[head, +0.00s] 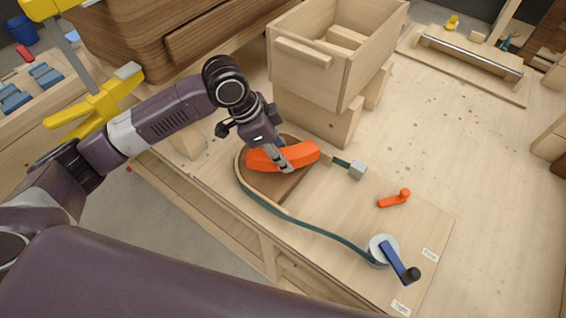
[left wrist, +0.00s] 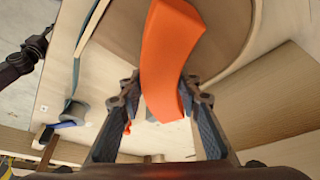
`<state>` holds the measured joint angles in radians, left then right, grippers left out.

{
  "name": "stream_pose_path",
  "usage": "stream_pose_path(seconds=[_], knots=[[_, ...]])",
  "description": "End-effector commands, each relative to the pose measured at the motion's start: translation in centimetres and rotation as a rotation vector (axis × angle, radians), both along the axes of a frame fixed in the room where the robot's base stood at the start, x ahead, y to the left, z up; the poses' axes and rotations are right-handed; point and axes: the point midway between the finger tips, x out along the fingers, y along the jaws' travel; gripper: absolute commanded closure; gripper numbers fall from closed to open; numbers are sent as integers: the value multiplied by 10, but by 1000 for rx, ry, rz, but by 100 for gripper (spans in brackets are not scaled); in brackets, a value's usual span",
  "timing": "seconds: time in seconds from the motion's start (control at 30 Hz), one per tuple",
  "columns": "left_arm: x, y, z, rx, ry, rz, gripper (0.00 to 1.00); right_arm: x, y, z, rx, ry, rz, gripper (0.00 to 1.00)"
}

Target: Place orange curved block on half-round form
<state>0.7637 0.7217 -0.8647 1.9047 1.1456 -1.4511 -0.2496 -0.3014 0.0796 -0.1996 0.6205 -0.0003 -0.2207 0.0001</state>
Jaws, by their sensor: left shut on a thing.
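The orange curved block (head: 305,154) is in my left gripper (head: 282,160), above or on the brown half-round form (head: 282,187). In the left wrist view the orange block (left wrist: 168,55) stands between the two fingers of my left gripper (left wrist: 160,110) and runs out over the form (left wrist: 222,35). The head view does not show clearly whether the block touches the form. A green strap (head: 300,227) curves round the form's edge. My right gripper is not in view.
A crank with a blue handle (head: 395,258) and a small orange lever (head: 394,199) sit on the board (head: 345,205). A wooden box (head: 325,75) stands close behind the form. The bench top to the right (head: 490,190) is mostly clear.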

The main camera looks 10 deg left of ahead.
Motion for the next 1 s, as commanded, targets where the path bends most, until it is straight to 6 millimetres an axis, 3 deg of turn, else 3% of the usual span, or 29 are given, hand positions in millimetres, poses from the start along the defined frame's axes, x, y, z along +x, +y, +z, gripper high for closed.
stream_pose_path(seconds=[0.03,0.13,0.57,0.6,0.73,1.0], knots=[[0,0,-14,-1,-1,-1,100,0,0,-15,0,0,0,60],[-1,0,-22,0,-1,-3,100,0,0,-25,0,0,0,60],[-2,1,-24,0,1,-4,100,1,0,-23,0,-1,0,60],[-2,1,-25,0,0,-4,67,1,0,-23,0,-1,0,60],[-2,1,-24,0,0,-4,52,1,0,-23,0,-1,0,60],[-2,0,-24,0,-1,-4,51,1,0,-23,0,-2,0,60]])
